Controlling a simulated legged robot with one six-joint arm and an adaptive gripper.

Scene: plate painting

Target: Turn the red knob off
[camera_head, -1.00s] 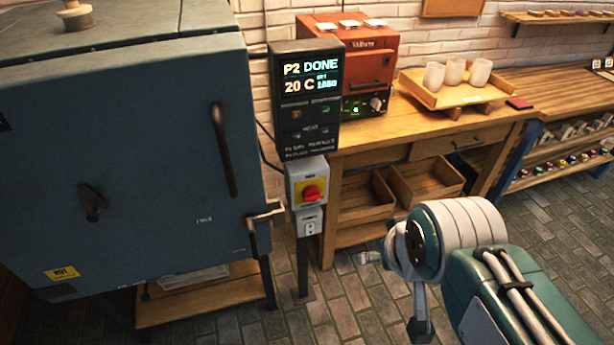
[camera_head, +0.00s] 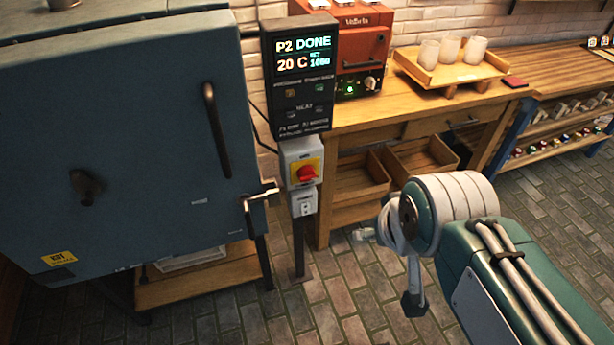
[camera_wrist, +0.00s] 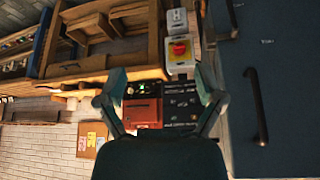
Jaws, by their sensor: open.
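The red knob (camera_head: 306,174) sits on a yellow plate on a grey switch box (camera_head: 290,154), on a post below the control panel. In the wrist view, which looks upside down, the red knob (camera_wrist: 179,49) is just above and between the fingers, at some distance. My gripper (camera_wrist: 163,75) is open and empty, its two fingers spread apart. In the head view my arm reaches in from the lower right, and the gripper's part is small and away from the knob. The control panel (camera_head: 300,105) reads "P2 DONE" and "20 C".
A large blue-grey kiln (camera_head: 120,150) with a door handle stands at the left, close beside the post. A wooden workbench (camera_head: 400,115) with a red small kiln (camera_head: 375,45) and a tray of cups (camera_head: 435,83) stands behind. Brick floor is clear in front.

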